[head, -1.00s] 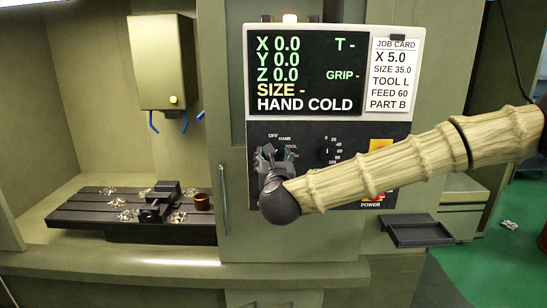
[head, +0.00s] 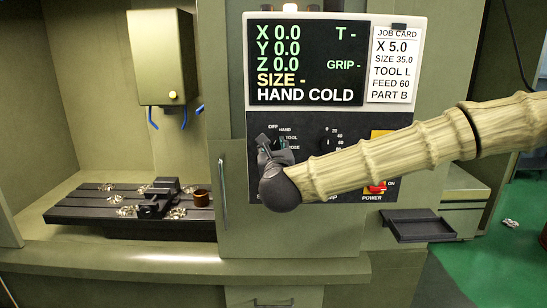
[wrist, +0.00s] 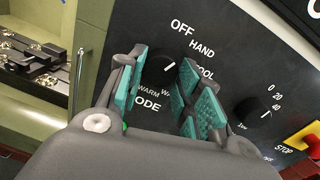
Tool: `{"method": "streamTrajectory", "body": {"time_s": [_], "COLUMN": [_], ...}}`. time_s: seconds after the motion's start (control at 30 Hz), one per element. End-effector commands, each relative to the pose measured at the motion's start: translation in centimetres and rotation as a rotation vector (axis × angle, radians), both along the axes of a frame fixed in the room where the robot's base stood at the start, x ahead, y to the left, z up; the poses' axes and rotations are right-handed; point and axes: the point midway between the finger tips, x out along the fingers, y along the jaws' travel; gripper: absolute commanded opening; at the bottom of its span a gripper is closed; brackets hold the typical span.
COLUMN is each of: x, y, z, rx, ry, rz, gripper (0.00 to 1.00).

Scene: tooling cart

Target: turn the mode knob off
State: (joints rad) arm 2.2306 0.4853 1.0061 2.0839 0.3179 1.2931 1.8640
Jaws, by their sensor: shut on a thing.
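The mode knob (wrist: 154,70) is a round black knob in the wrist view, on the dark panel. A short white pointer mark on it faces up and right, toward the HAND and TOOL labels; OFF is printed above it. My gripper (wrist: 160,88) has its teal-padded fingers on both sides of the knob and is shut on it. In the head view my gripper (head: 270,152) is at the panel's left part and hides the knob. The display (head: 305,62) reads HAND COLD.
A second knob (wrist: 251,112) with a number scale sits to the right. A black tray (head: 418,226) juts out lower right. A job card (head: 395,63) hangs beside the display.

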Motion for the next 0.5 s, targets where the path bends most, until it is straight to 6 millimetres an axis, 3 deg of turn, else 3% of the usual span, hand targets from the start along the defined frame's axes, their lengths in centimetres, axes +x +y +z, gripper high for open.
{"method": "streamTrajectory", "body": {"time_s": [0.5], "x": [0.00], "y": [-0.10], "z": [-0.06], "rx": [-0.353], "ry": [-0.001], "rz": [-0.002], "gripper": [0.11]}}
